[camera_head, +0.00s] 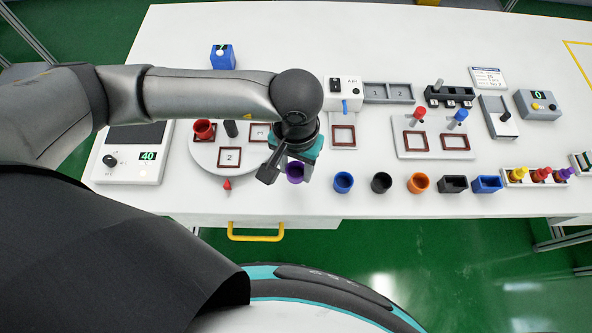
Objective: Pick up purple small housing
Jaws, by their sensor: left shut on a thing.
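The purple small housing (295,173) is a short round cup near the front edge of the white table, at the left end of a row of housings. My left gripper (283,168) is directly over it and shut on it. The fingers and wrist hide part of the housing, and I cannot tell whether it is clear of the table. My right gripper is not in view.
To the right stand a blue cup (343,182), a black cup (381,183), an orange cup (419,183), a black box (453,184) and a blue box (487,184). A round turntable (205,154) with a red cup (204,130) lies to the left.

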